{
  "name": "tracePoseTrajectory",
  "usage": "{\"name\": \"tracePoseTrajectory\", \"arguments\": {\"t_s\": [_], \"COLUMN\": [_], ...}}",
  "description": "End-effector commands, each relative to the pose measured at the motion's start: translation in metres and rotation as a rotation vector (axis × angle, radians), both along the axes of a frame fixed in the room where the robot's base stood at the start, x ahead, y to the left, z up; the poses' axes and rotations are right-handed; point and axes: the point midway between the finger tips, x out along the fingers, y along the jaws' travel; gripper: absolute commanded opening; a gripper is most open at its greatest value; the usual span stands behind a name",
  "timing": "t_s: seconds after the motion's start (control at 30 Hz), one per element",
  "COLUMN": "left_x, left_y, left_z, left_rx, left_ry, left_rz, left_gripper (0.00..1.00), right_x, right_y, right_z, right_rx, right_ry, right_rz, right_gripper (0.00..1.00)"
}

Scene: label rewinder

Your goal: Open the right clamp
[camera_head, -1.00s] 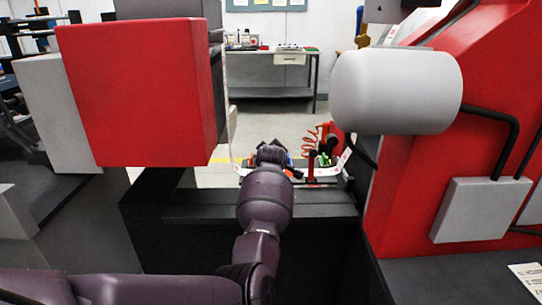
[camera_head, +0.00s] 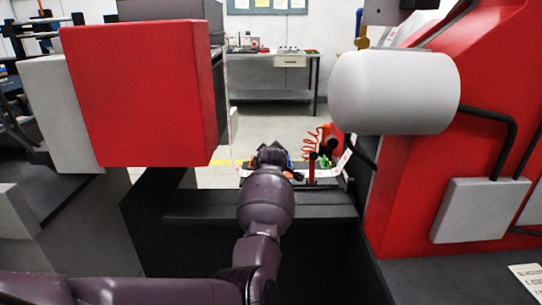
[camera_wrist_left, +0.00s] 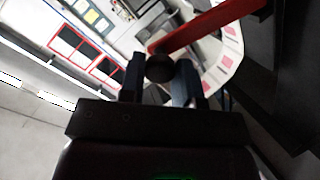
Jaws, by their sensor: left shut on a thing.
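My left gripper (camera_wrist_left: 160,85) is shut on a dark round knob (camera_wrist_left: 160,69) at the end of a red lever (camera_wrist_left: 210,25) in the left wrist view. The lever runs from the knob up to the right. In the head view my left gripper (camera_head: 271,156) is at the far side of the dark ledge, and my own wrist hides most of what it holds. A red upright handle with a black top (camera_head: 311,170) stands just right of it, apart from the gripper. I cannot tell which clamp the held lever belongs to. My right gripper is not in view.
A big red block (camera_head: 140,95) stands to the left, and a grey cylinder (camera_head: 395,92) juts from the red machine body (camera_head: 405,185) on the right. A dark ledge (camera_head: 325,205) lies between them. White label strip with pink marks (camera_wrist_left: 228,50) is close beside the held lever.

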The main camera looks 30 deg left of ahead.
Motion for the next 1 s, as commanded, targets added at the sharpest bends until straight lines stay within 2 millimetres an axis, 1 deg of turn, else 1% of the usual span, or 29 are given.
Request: {"name": "tracePoseTrajectory", "arguments": {"t_s": [0.03,0.77,0.8,0.93,1.0], "left_x": [-0.0007,-0.0009,-0.0009,-0.0006,-0.0006], "left_y": [0.0005,0.0005,0.0005,0.0004,0.0003], "left_z": [-0.0035,-0.0049,-0.0049,-0.0039,-0.0031], "left_rx": [-0.002,-0.002,-0.002,-0.002,-0.001], "left_ry": [0.006,0.008,0.008,0.006,0.004], "left_rz": [0.001,0.001,0.001,0.001,0.001], "left_gripper": [0.0,0.0,0.37,0.57,0.57], "right_x": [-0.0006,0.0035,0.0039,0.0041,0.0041], "right_y": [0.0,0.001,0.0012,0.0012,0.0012], "right_z": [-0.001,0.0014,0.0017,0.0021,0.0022], "right_rx": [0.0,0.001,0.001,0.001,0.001], "right_ry": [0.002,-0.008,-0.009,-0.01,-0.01], "right_rz": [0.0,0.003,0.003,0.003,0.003], "right_gripper": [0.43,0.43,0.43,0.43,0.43]}}
